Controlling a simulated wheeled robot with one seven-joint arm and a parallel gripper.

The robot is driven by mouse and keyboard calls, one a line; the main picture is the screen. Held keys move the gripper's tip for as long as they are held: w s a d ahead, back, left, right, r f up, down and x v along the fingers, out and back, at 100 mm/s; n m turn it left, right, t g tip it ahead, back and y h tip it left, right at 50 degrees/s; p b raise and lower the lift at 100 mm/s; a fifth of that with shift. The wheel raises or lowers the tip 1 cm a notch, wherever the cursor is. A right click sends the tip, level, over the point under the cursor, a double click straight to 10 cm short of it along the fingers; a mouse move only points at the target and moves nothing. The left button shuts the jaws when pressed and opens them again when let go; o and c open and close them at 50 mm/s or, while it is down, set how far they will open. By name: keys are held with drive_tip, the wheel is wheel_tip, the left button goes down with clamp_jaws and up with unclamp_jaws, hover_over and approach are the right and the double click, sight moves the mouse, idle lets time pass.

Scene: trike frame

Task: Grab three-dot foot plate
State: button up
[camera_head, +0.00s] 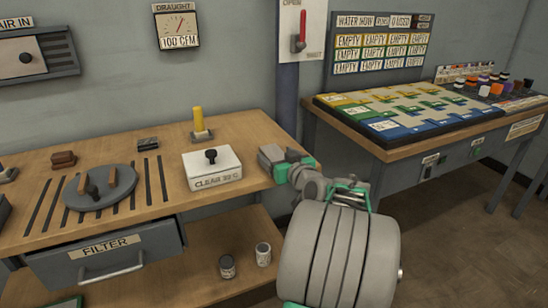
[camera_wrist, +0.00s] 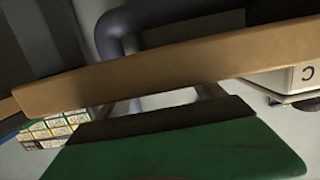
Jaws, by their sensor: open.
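I cannot make out a foot plate with three dots in either view. Candidates on the wooden bench are too small to show dots: a small dark grey block (camera_head: 148,144), a brown block (camera_head: 63,159) and a yellow post on a grey base (camera_head: 200,127). My gripper (camera_head: 268,157) is at the bench's right end, just right of the white CLEAR box. It is open, and I see nothing held in it. In the wrist view, a green and dark part of my gripper's body fills the bottom, with the bench edge across the middle.
The wooden bench (camera_head: 120,222) has a white CLEAR box (camera_head: 212,168), a round grey plate with handles (camera_head: 100,187) and slots. A FILTER drawer (camera_head: 105,255) hangs below. Two cans (camera_head: 227,266) stand on the lower shelf. A second table (camera_head: 375,150) with a coloured board stands right.

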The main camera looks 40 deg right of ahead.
drive_tip(key=shift+w+d, duration=0.15)
drive_tip(key=shift+w, duration=0.25)
drive_tip(key=shift+c, duration=0.6)
clamp_jaws()
